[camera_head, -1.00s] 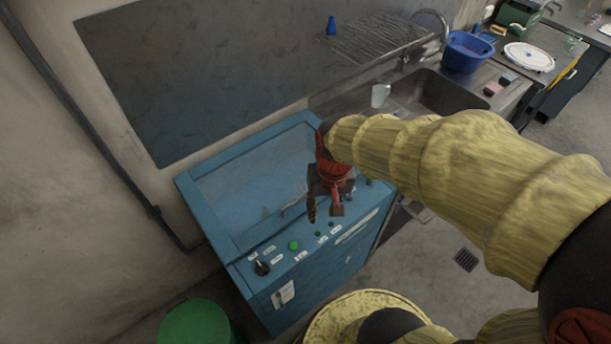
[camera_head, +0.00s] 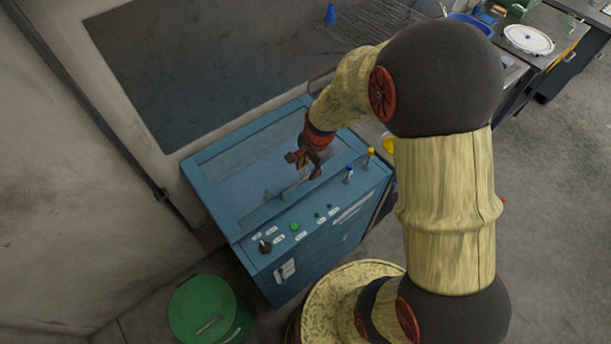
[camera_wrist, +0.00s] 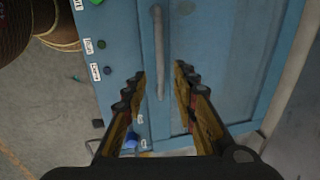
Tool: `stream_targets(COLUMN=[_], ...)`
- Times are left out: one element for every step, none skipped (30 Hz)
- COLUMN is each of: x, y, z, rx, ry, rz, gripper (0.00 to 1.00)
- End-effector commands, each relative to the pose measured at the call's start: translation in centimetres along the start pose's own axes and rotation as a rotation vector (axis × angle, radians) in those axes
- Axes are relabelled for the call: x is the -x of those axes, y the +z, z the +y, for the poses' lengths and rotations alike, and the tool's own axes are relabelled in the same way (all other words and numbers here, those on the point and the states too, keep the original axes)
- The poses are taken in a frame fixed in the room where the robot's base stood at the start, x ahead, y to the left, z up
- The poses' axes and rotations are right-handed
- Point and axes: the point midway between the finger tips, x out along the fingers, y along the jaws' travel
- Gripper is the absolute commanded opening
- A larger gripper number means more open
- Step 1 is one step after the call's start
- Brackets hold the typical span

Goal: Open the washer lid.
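The washer (camera_head: 345,225) is a blue box-shaped machine against the wall. Its lid (camera_head: 235,172) is a blue panel lying flat and closed on top. A grey bar handle (camera_head: 288,191) runs along the lid's front part. My gripper (camera_head: 304,168) is above the lid near the handle's right end. In the wrist view my gripper (camera_wrist: 161,72) is open and empty, its two fingers apart. The lid handle (camera_wrist: 158,45) appears between and beyond the fingertips there. I cannot tell the height left between fingertips and handle.
The control strip has a black knob (camera_head: 265,246), a green button (camera_head: 294,227) and small labels. Blue (camera_head: 349,172) and yellow (camera_head: 370,155) valves stand at the right edge. A green bin (camera_head: 205,310) stands at the front left. A dark board (camera_head: 215,75) is on the wall behind.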

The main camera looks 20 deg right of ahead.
Motion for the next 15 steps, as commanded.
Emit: stream_targets(x=[-0.9, -1.4, -2.1, -2.5, -3.0, -3.6, -4.0, -4.4, -4.8, -5.2, -5.4, -5.7, -5.9, -6.0, -6.1], y=[0.0, 0.0, 0.1, 0.1, 0.1, 0.1, 0.1, 0.1, 0.0, 0.0, 0.0, 0.1, 0.0, 0.0, 0.0], z=[0.1, 0.1, 0.1, 0.1, 0.1, 0.1, 0.1, 0.1, 0.0, 0.0, 0.0, 0.0, 0.0, 0.0, 0.0], rx=[0.001, 0.001, 0.001, 0.001, 0.001, 0.002, 0.002, 0.003, 0.003, 0.003, 0.002, 0.002, 0.002, 0.002, 0.002], ry=[0.003, 0.003, 0.003, 0.003, 0.003, 0.003, 0.003, 0.002, 0.002, 0.001, 0.002, 0.002, 0.001, 0.001, 0.0], rz=[-0.001, -0.001, -0.001, -0.002, -0.001, -0.001, -0.001, -0.001, -0.001, -0.001, -0.001, -0.001, -0.001, -0.001, 0.0], gripper=[0.28, 0.28, 0.28, 0.28, 0.28, 0.28, 0.28, 0.28, 0.28, 0.28, 0.28, 0.28, 0.28, 0.28, 0.28])
